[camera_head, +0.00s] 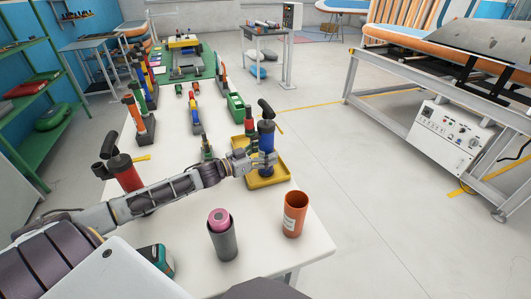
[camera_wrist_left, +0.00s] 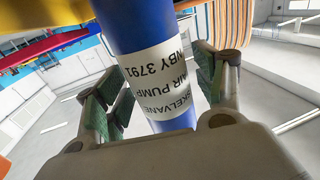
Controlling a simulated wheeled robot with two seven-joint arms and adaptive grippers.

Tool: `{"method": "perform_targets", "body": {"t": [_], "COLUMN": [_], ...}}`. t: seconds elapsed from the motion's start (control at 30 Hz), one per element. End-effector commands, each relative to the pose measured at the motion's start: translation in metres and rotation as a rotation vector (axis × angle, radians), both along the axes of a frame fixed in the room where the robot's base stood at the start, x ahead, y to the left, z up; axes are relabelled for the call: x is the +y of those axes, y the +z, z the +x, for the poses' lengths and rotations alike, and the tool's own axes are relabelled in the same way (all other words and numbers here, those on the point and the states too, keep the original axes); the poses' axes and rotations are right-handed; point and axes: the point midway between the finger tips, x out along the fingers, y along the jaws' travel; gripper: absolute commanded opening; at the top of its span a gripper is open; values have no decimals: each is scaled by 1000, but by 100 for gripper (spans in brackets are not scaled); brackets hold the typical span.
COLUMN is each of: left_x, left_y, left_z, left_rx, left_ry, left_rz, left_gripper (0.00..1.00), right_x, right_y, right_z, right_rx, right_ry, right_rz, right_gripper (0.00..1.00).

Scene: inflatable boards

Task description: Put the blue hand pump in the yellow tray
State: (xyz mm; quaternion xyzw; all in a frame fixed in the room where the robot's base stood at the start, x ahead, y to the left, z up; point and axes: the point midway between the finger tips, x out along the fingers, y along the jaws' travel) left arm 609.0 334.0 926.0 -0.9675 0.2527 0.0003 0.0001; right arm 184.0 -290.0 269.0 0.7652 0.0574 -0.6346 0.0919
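The blue hand pump (camera_head: 267,135), with a black handle on top, is upright over the yellow tray (camera_head: 270,182) and appears to stand in it; its base is partly hidden by my gripper. My left gripper (camera_head: 262,161) reaches in from the left at the pump's lower body. In the left wrist view, the blue pump (camera_wrist_left: 130,25) with its white label passes between the fingers. The green-padded fingers (camera_wrist_left: 160,90) are spread, with a gap showing between them and the pump. My right gripper is not in view.
A red pump (camera_head: 123,172) stands beside my left forearm. A dark cup with a pink roll (camera_head: 221,238) and an orange canister (camera_head: 295,214) stand near the front. A green crate (camera_head: 236,107) and several small tools lie behind. The white table (camera_head: 310,240) is bare at front right.

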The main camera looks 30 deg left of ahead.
Motion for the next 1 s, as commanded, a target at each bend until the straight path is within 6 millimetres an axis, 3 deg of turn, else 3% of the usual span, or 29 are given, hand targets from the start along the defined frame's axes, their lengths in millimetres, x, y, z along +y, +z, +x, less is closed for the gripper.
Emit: {"method": "perform_targets", "body": {"t": [0.47, 1.0], "left_x": [1, 13], "left_y": [2, 2], "left_z": [-3, -23], "left_rx": [1, 1], "left_ry": [0, 0], "left_rz": [0, 0], "left_gripper": [69, 69], "right_x": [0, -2], "right_y": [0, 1], "right_z": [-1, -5], "right_rx": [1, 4], "right_ry": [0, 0], "right_rz": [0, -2], "right_gripper": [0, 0]}}
